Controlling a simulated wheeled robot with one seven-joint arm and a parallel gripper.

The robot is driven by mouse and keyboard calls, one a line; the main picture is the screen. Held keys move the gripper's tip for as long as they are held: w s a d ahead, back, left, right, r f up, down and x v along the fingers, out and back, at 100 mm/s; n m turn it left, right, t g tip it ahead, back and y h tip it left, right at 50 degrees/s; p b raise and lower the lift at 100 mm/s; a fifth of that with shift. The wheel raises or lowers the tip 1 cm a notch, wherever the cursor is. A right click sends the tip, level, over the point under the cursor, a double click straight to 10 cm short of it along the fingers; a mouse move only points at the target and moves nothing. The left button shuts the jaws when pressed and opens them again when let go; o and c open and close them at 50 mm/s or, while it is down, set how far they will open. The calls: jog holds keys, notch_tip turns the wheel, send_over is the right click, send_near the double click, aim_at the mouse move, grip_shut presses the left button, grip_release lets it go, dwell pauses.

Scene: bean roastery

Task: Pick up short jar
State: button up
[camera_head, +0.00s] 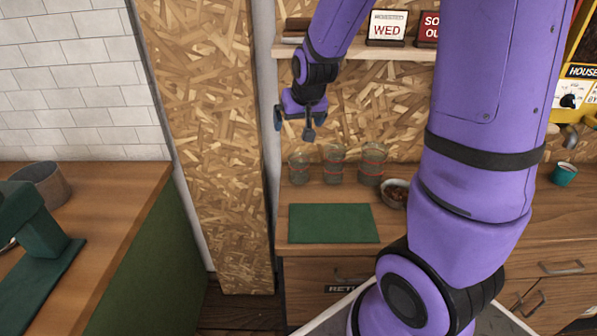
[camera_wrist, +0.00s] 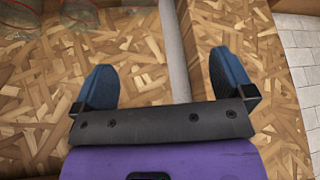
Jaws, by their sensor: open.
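Three clear glass jars with reddish bands stand in a row at the back of the wooden counter in the head view. The left jar (camera_head: 299,169) looks the shortest; the middle jar (camera_head: 334,164) and right jar (camera_head: 371,164) look taller. My gripper (camera_head: 300,122) is open and empty, in the air above the left jar and apart from it. In the wrist view, its two blue fingers (camera_wrist: 165,78) are spread with nothing between them. Parts of two glass jars show at the top left there, one jar (camera_wrist: 78,12) nearer the fingers; which jars they are is unclear.
A green mat (camera_head: 333,224) lies in front of the jars. A bowl of beans (camera_head: 395,193) sits beside the right jar. A shelf (camera_head: 350,50) with signs is above, and a chipboard column (camera_head: 215,150) stands left. A teal cup (camera_head: 564,174) is far right.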

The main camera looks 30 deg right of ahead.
jog(key=m+h, duration=0.1)
send_near(298, 161)
jog(key=shift+s+f, duration=0.15)
jog(key=shift+f, duration=1.3)
jog(key=shift+w+x, duration=0.25)
jog(key=shift+x, duration=2.25)
jog(key=shift+a+r, duration=0.1)
jog(key=c, duration=1)
